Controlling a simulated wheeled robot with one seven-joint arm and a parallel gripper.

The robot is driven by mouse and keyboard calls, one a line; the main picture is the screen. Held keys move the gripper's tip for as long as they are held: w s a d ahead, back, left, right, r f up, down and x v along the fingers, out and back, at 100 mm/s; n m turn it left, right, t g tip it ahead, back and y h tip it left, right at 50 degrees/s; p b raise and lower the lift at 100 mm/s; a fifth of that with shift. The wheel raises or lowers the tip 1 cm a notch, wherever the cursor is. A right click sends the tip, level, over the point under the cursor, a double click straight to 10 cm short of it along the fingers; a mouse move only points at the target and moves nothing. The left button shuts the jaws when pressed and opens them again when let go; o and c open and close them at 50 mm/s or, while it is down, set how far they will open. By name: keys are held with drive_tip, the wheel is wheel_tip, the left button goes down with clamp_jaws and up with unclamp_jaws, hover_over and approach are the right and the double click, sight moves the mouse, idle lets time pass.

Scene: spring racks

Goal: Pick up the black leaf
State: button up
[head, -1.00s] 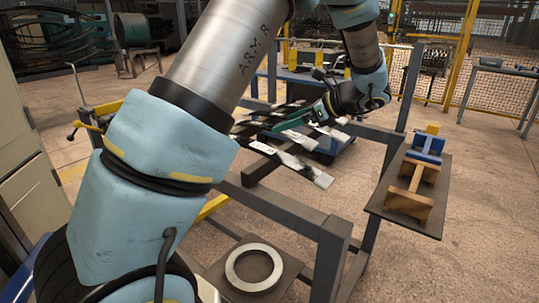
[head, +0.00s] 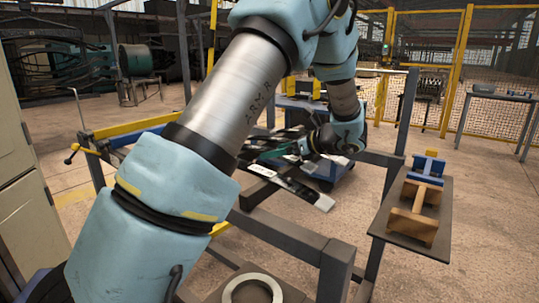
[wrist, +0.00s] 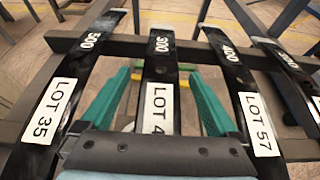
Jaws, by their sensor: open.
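Several long black leaves lie side by side across a dark rack. In the wrist view the middle leaf (wrist: 160,62) carries the number 300 and a white label reading LOT 4, its rest hidden by my gripper body. My gripper (wrist: 158,74) is open, its two green fingers on either side of this leaf with gaps; I cannot tell how deep they reach. The left leaf (wrist: 72,85) shows 500 and LOT 35, the right leaf (wrist: 236,80) 400 and LOT 57. In the head view my gripper (head: 300,150) is over the leaves (head: 292,187), partly hiding them.
Another dark leaf (wrist: 285,60) lies at the far right in the wrist view. The rack frame (head: 275,232) has dark bars around the leaves. A side shelf (head: 425,240) holds wooden and blue blocks (head: 412,222). A metal ring (head: 253,288) lies at the front.

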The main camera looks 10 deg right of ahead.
drive_tip(key=shift+x, duration=0.95)
drive_tip(key=shift+d, duration=0.1)
clamp_jaws()
